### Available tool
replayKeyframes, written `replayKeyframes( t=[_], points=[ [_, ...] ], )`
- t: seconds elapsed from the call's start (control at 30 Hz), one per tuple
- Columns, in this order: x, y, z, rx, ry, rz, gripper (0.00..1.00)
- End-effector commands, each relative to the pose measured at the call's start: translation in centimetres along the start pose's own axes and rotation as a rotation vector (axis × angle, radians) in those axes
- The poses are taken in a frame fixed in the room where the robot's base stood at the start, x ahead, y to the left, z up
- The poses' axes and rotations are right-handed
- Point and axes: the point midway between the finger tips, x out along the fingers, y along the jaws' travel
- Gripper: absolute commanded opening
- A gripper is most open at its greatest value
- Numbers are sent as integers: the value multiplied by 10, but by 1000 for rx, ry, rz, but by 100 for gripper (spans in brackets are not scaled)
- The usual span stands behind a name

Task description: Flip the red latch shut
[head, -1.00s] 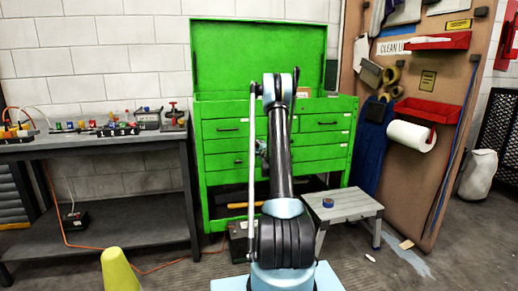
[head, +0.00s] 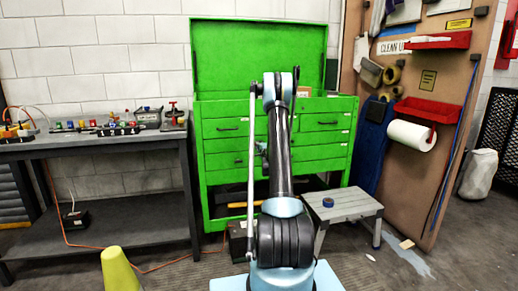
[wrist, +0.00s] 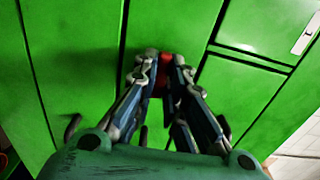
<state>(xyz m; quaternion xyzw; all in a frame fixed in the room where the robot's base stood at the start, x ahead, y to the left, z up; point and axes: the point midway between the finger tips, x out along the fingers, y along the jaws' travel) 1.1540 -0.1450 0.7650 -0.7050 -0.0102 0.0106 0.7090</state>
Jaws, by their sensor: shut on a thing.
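The red latch (wrist: 166,72) shows in the wrist view as a small red piece on the green cabinet front, between my fingertips. My gripper (wrist: 165,62) is shut on it, with one finger on each side. The fingers hide part of the latch, so I cannot tell its angle. In the head view the green tool cabinet (head: 222,160) stands straight ahead with its lid up. My arm reaches to its drawer front there and hides the latch and most of my gripper.
A dark workbench (head: 130,143) with small parts stands left. A grey step stool (head: 345,207) with a blue tape roll (head: 328,201) stands right of my arm. A yellow cone (head: 118,272) is at front left. An orange cord (head: 62,232) runs across the floor.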

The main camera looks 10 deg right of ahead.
Motion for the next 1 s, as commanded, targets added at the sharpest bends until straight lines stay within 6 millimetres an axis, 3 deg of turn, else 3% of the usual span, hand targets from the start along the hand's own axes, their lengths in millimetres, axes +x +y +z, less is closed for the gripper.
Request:
replayKeyframes(
  t=[0.33,0.37,0.43,0.8,1.0],
  points=[
    [-1,2,2,-23,-2,1,0],
    [-1,2,2,-23,-3,1,16],
    [-1,1,2,-23,-3,1,32],
    [-2,0,1,-21,-1,0,32],
    [-23,0,1,-21,-1,0,32]
  ],
)
